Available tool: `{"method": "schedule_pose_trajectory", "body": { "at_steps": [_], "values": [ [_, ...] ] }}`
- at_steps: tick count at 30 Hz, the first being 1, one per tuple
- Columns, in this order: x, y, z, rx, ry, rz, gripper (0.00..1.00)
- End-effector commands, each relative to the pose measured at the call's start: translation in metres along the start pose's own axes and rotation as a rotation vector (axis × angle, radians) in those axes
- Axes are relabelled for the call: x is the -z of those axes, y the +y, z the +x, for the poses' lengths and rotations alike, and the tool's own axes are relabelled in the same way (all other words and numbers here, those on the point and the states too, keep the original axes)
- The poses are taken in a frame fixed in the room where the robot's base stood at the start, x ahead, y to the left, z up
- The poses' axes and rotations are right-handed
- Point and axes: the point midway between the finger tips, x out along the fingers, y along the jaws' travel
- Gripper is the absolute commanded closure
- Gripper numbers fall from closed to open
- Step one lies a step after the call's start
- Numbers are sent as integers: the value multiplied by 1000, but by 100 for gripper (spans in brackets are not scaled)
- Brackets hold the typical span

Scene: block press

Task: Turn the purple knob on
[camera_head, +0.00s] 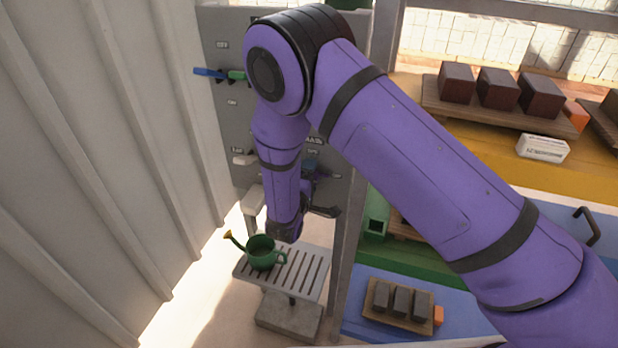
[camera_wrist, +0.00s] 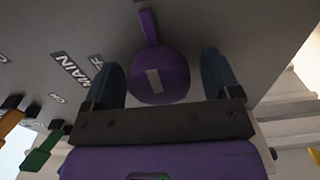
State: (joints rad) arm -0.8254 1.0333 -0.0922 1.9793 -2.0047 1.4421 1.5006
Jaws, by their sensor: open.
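The purple knob (camera_wrist: 165,82) shows in the wrist view, mounted on the grey panel. It is round, with a pale mark on its face and a narrow purple bar running up from it in the picture. My gripper (camera_wrist: 160,68) is open, with one dark blue finger on each side of the knob. Gaps show between the fingers and the knob, so I see no contact. The label MAIN is on the panel to the left of the knob. In the head view my purple arm hides the knob, and the gripper is mostly hidden against the panel.
The grey panel (camera_head: 222,120) also carries a blue lever (camera_head: 208,73) and a green lever (camera_head: 237,76). A green watering can (camera_head: 262,254) stands on a slatted stand (camera_head: 308,272) below. A corrugated wall (camera_head: 100,150) is at left. Dark blocks on a board (camera_head: 497,118) lie at right.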

Motion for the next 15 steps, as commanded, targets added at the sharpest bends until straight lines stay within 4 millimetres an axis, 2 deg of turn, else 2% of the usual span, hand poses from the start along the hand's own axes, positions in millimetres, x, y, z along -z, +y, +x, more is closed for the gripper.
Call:
{"method": "schedule_pose_trajectory", "body": {
  "at_steps": [4, 7, 15],
  "values": [
    [0, 0, -4, -1, 0, 0, 17],
    [0, 0, -15, -1, 1, 0, 17],
    [1, 0, -65, 1, 4, -1, 17]
  ]
}}
